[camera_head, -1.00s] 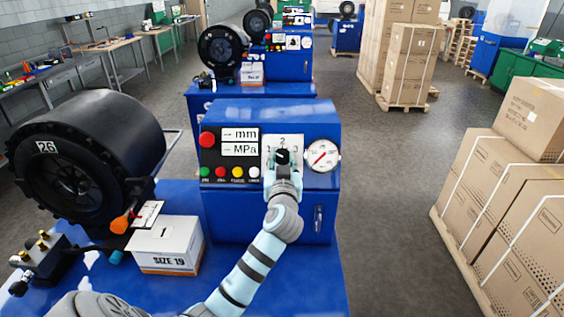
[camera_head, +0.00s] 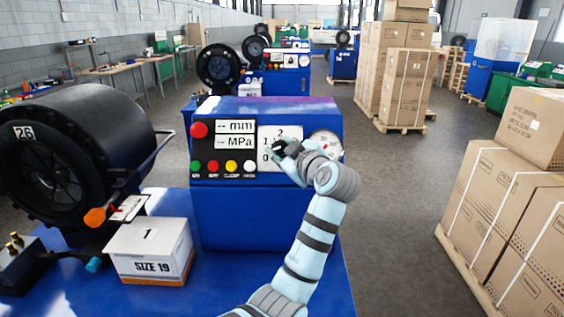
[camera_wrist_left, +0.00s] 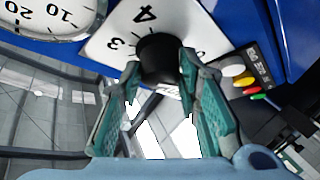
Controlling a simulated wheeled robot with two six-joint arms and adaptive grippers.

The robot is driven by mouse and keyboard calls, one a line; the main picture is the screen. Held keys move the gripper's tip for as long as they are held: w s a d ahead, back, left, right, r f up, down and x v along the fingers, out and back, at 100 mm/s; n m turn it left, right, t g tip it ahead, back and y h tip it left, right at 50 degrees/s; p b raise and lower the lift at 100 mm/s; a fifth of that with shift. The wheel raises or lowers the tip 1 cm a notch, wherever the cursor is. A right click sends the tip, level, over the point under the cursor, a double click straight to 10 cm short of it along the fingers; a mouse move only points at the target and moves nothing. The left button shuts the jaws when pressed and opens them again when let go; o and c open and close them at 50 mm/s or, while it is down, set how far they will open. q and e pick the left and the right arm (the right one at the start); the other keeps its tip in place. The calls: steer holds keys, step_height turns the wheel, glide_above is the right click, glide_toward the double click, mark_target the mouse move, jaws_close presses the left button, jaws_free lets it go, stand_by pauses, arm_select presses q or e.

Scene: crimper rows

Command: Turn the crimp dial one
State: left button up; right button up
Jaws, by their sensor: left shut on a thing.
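The crimp dial is a black knob on a white numbered plate (camera_head: 268,135) on the blue control box (camera_head: 240,215). In the head view, my left gripper (camera_head: 283,148) covers most of the knob and part of the plate. In the left wrist view, the black knob (camera_wrist_left: 160,58) sits between the two green-padded fingers of my left gripper (camera_wrist_left: 158,85), which is shut on it. The plate's 3 and 4 show there beside the knob. Where the knob's pointer stands I cannot tell. My right gripper is not in view.
A round gauge (camera_head: 327,144) sits right of the plate, partly behind my wrist. A button panel (camera_head: 223,150) is on its left. A white SIZE 19 box (camera_head: 150,250) and a black crimper head (camera_head: 75,150) stand at left. Cartons (camera_head: 520,190) stand at right.

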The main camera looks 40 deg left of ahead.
arm_select(q)
steer(key=shift+w+n+g+b, duration=0.1)
steer(key=shift+n+g+b, duration=0.6)
steer(key=shift+n, duration=0.6)
steer(key=o, duration=1)
steer(key=shift+c, duration=0.2)
steer(key=shift+o, duration=0.8)
steer(key=shift+w, duration=0.1)
steer(key=v, duration=1.2)
steer(key=shift+a+r, duration=0.1)
steer(key=shift+r, duration=0.05)
